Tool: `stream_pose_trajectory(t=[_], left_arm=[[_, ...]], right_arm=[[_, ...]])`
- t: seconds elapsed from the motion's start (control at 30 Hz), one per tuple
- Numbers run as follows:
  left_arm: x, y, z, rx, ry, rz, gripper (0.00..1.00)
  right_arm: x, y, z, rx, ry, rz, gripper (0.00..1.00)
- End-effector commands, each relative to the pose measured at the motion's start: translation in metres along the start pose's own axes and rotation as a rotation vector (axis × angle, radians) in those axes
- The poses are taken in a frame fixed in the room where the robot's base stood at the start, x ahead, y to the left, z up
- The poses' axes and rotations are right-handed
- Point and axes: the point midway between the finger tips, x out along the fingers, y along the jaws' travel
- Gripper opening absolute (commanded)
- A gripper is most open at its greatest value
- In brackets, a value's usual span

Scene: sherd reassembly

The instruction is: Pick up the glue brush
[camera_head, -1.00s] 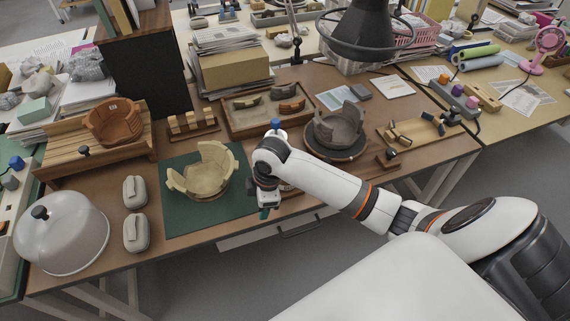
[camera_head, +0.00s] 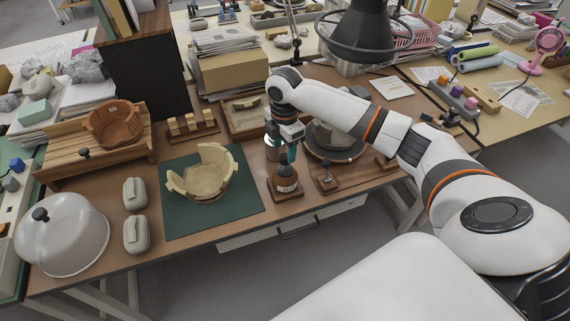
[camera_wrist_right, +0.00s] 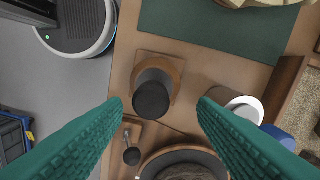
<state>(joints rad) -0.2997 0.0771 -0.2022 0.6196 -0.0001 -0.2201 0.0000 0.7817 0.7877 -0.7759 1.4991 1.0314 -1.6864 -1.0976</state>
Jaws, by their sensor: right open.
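A dark glue bottle (camera_head: 286,180) with a pale label stands upright on a square wooden base at the table's front. Its black round top (camera_wrist_right: 152,100) shows from above in the right wrist view. I take this top for the glue brush's handle; no bristles show. My right gripper (camera_head: 281,148) is above the bottle, fingers pointing down. In the right wrist view its teal fingers (camera_wrist_right: 162,104) are open, apart and empty, one on each side of the black top. I cannot tell the exact height between them. My left gripper is not in view.
A white jar (camera_head: 271,152) stands close behind the bottle. A small knobbed wooden stand (camera_head: 327,180) is to the right, near the round turntable (camera_head: 345,154). A green mat (camera_head: 240,206) with a partly rebuilt tan bowl (camera_head: 203,180) lies left.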

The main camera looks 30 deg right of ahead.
Motion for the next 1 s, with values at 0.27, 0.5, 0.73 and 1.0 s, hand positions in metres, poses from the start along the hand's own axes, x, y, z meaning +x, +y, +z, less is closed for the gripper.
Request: stream_pose_trajectory(t=[0.27, 0.5, 0.73, 1.0], left_arm=[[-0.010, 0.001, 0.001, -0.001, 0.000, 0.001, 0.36], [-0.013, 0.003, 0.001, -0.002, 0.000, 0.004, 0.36], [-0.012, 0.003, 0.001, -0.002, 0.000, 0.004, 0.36], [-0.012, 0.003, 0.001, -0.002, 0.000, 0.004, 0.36]], right_arm=[[0.027, 0.007, 0.003, 0.000, 0.000, 0.004, 0.53], [0.055, 0.007, 0.003, 0.000, 0.001, 0.000, 0.53], [0.057, 0.007, 0.003, 0.000, 0.001, -0.002, 0.53], [0.057, 0.007, 0.003, 0.000, 0.000, -0.002, 0.28]])
